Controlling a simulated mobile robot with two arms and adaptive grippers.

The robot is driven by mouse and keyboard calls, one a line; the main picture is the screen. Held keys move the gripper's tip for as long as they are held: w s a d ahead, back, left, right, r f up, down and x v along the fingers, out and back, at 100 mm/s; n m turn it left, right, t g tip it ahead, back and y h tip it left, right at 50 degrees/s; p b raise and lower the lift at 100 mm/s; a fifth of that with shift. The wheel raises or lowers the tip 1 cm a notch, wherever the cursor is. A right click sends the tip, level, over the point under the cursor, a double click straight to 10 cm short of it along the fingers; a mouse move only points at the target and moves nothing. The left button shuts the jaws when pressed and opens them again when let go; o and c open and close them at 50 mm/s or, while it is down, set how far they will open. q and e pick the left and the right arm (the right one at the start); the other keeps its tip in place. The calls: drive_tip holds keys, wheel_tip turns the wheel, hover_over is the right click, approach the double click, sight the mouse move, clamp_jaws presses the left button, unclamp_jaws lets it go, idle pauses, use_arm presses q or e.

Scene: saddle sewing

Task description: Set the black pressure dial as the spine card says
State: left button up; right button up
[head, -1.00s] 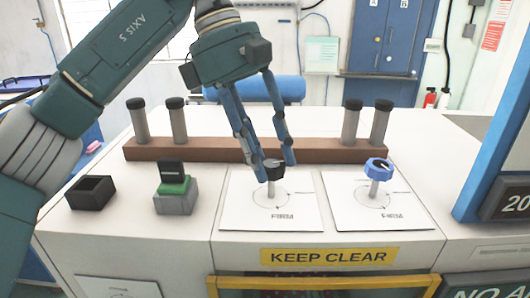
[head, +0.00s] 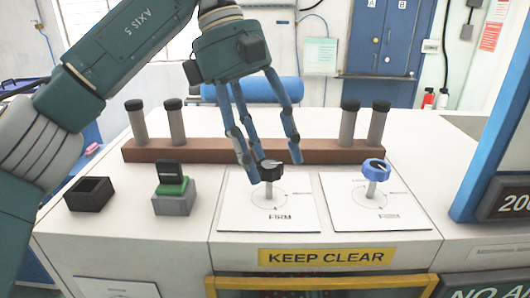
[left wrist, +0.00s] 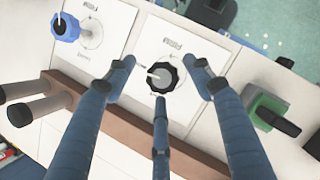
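The black pressure dial (head: 271,168) stands on a thin post above a white plate (head: 242,217) marked FIRM. In the left wrist view the black dial (left wrist: 160,79) shows a pale mark on its face, towards the picture's left. My left gripper (head: 272,158) is open, its fingers spread around the dial from above. In the left wrist view the left gripper (left wrist: 162,90) has two fingers to either side of the dial and one below it, with gaps. The spine card cannot be made out. My right gripper is not in view.
A blue dial (head: 375,167) stands on a similar plate at right. A brown rail (head: 220,152) with several dark-capped posts lies behind. At left are a black open box (head: 90,194) and a grey block (head: 175,204) with a green and black piece. A yellow KEEP CLEAR label (head: 328,257) is in front.

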use_arm(q)
drive_tip(key=shift+s, duration=0.15)
drive_tip(key=shift+w+a+r, duration=0.1)
drive_tip(key=shift+w+r, duration=0.1)
drive_tip(key=v, duration=0.7)
drive_tip(key=shift+s, duration=0.15)
idle(0.3)
